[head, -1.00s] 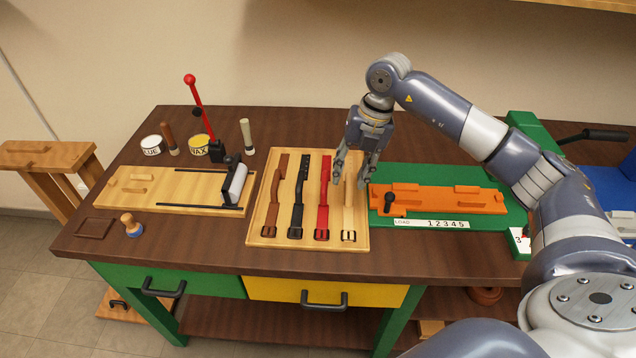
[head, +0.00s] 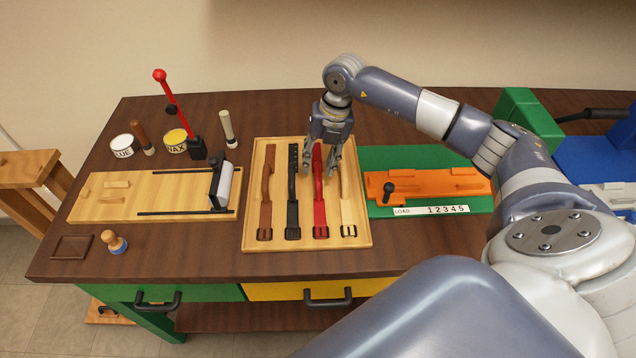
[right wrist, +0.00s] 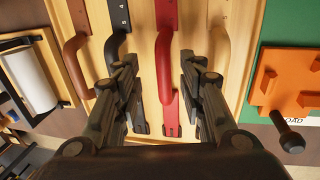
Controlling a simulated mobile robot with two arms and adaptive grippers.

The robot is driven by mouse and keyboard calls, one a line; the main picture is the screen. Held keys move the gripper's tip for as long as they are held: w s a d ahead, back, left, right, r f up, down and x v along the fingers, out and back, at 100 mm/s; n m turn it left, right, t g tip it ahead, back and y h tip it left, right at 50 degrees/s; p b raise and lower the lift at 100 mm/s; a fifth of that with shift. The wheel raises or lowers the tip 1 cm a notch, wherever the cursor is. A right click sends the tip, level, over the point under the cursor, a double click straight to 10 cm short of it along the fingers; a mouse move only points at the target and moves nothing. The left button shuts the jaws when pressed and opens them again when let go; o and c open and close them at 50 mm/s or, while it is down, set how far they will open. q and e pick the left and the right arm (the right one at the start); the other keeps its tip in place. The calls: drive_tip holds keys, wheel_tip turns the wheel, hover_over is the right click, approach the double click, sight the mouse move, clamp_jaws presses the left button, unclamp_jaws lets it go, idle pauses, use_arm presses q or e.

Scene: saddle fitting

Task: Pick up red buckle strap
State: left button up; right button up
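The red buckle strap (head: 320,202) lies on the wooden tray (head: 259,238) between a black strap (head: 293,205) and a cream strap (head: 348,205). Its upper part is partly hidden by my right gripper (head: 318,172) in the head view. The right gripper is open and points down over the strap. In the right wrist view, the red strap (right wrist: 168,60) runs between the spread fingers of the gripper (right wrist: 160,125). The fingers appear clear of the strap; their height above it is hard to tell. My left gripper is not in view.
A brown strap (head: 266,205) lies leftmost on the tray. An orange fixture (head: 430,188) on a green base stands right of the tray. A clamping board (head: 110,195) with a roller lies left. Tins and a red-knobbed lever (head: 165,85) stand at the back left.

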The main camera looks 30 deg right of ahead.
sight(319, 170)
drive_tip(key=f, duration=0.1)
drive_tip(key=f+p, duration=0.1)
drive_tip(key=f, duration=0.2)
drive_tip(key=shift+s+a, duration=0.15)
drive_tip(key=shift+a, duration=0.15)
drive_tip(key=shift+f, duration=0.15)
drive_tip(key=shift+c, duration=0.4)
clamp_jaws()
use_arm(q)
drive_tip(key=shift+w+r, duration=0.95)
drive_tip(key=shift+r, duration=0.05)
